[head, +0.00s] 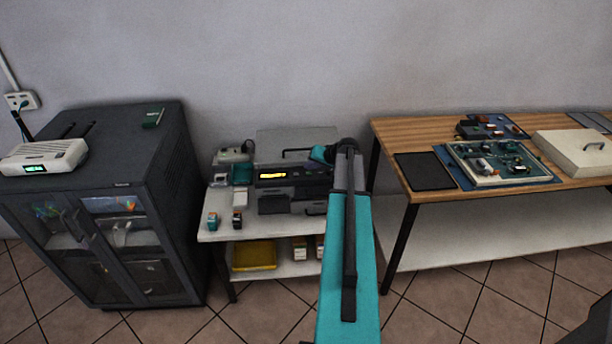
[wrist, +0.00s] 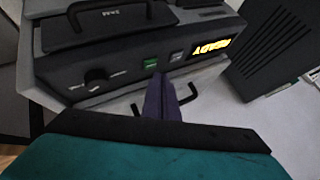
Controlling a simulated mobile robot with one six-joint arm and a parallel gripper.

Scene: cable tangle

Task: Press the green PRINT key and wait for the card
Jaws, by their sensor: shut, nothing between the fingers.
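The card printer (head: 293,190) is a dark grey machine on the small white table. Its display (wrist: 212,47) is lit yellow and reads READY, upside down in the wrist view. The green PRINT key (wrist: 151,64) is on the front panel, left of a grey key (wrist: 176,57). My gripper (wrist: 161,80) is shut and empty, its purple fingertips just below the green key in the wrist view. I cannot tell whether they touch it. In the head view my teal arm hides the printer's right side and my fingers. No card can be made out.
A dark cabinet (head: 180,190) with a white router (head: 44,157) stands left. A wooden bench (head: 400,135) with circuit boards stands right. Small items, including a teal-and-white one (head: 212,221), sit at the white table's (head: 222,235) front left. A yellow tray (head: 254,255) is below.

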